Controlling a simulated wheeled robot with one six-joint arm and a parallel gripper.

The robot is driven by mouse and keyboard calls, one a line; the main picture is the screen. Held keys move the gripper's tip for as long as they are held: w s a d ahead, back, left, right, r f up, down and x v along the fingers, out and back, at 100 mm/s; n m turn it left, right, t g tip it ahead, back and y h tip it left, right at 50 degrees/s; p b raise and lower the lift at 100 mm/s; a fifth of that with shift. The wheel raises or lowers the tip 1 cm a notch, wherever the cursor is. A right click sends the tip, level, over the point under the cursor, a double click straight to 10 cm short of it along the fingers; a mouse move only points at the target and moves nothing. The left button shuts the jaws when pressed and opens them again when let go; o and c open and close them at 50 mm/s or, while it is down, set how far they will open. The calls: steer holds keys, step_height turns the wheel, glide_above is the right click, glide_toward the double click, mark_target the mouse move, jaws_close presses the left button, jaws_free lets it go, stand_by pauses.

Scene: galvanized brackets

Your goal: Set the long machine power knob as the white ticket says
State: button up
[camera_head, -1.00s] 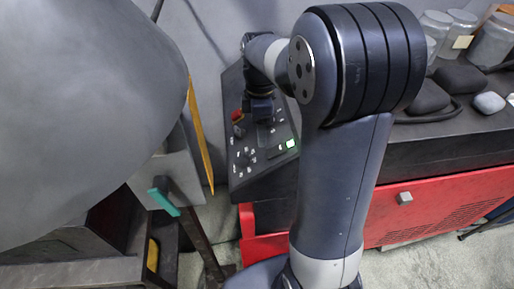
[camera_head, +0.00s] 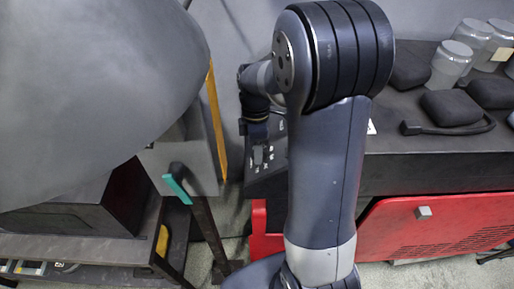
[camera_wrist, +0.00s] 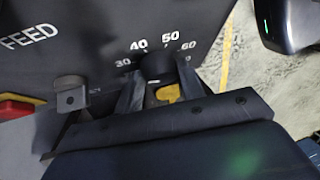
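In the wrist view, a dark round knob (camera_wrist: 156,67) sits on a dark control panel (camera_wrist: 85,30) beneath printed numbers including 30, 40, 50 and 60. My gripper (camera_wrist: 160,72) has one finger on each side of this knob; whether both fingers press on it is unclear. The knob's pointer cannot be made out. In the head view, my gripper (camera_head: 255,130) is at the panel (camera_head: 262,180), which my arm largely covers. A small white piece (camera_head: 371,127) shows beside my arm on the bench; no writing on it is readable.
In the wrist view, a grey knob (camera_wrist: 70,93) and a red button (camera_wrist: 14,107) lie left of my gripper, near the word FEED. A grey machine with a teal-handled lever (camera_head: 177,188) stands left of the panel. Jars (camera_head: 452,62) and dark pads stand on the right bench.

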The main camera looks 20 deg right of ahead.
steer(key=shift+c, duration=1.3)
steer(key=m+t+b, duration=0.1)
steer(key=b, duration=0.1)
steer(key=m+t+b, duration=0.1)
steer(key=m, duration=0.1)
steer(key=shift+s+f+b, duration=0.1)
steer(key=shift+s+b, duration=0.1)
steer(key=shift+b, duration=0.15)
steer(key=m+t+b, duration=0.1)
steer(key=m+t+h+b, duration=0.1)
steer(key=m+b, duration=0.1)
steer(key=b, duration=0.1)
steer(key=shift+s+a+m+t+h, duration=0.15)
steer(key=shift+s+m+t+h, duration=0.1)
steer(key=shift+m+t+h, duration=0.15)
steer(key=o, duration=0.7)
